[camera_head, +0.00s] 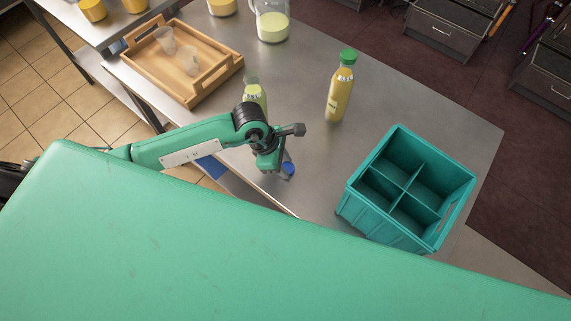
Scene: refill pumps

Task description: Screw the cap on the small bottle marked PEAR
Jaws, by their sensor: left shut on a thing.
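My left gripper (284,162) comes in from the left above the front edge of the metal table. It is shut on a small blue cap (288,169), which shows at its fingertips. A small bottle with pale green contents (254,92) stands upright behind my left arm. It seems to have no cap, and the arm hides its lower part. A bottle with a green cap and yellow contents (339,93) stands upright to the right, apart from the gripper. The labels are too small to read, so I cannot tell which bottle is marked PEAR. My right gripper is out of view.
A teal crate with compartments (441,245) stands at the right, its visible compartments empty. A wooden tray (190,98) with two clear cups is at the left. A glass jug (271,22) stands at the back. The table between bottles and crate is clear.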

